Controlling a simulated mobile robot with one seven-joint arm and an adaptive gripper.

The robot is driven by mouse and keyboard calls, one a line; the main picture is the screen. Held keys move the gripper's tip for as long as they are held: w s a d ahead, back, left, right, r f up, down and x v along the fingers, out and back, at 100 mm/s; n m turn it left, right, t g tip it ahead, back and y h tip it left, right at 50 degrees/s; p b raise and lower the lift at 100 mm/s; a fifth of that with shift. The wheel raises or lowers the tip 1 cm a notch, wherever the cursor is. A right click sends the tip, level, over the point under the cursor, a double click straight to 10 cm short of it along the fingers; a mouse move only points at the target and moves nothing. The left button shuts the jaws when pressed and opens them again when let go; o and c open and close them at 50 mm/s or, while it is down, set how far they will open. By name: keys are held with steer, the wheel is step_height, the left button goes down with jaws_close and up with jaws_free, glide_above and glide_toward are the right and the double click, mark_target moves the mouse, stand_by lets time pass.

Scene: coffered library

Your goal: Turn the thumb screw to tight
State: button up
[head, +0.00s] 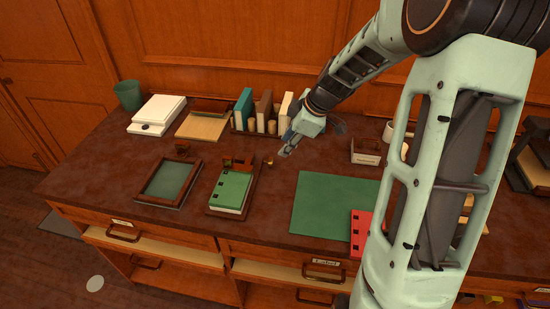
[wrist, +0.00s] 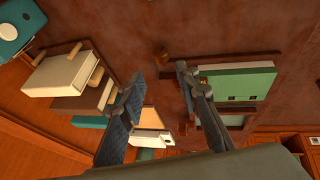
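A small brass-coloured knob (head: 269,160), which looks like the thumb screw, stands beside the wooden holder (head: 212,210) with a green book (head: 234,190) in it. In the wrist view a small brown-gold piece (wrist: 160,55), probably the same knob, shows just beyond the fingertips. My gripper (head: 285,152) is above the table, just right of the knob in the head view. In the wrist view my gripper (wrist: 160,76) has its two fingers apart with nothing between them. The knob's turn and any tight mark are too small to read.
A rack of books (head: 262,112) stands behind my gripper. A framed slate (head: 170,183) lies left of the book holder, and a green mat (head: 332,205) with a red book (head: 361,230) lies to the right. The tabletop between holder and mat is clear.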

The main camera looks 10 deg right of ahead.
mark_target(269, 162)
steer(key=p+x, duration=0.1)
steer(key=x, duration=0.9)
steer(key=shift+w+f, duration=0.1)
steer(key=shift+f, duration=0.35)
steer(key=shift+c, duration=0.7)
jaws_close()
steer(key=shift+r, duration=0.1)
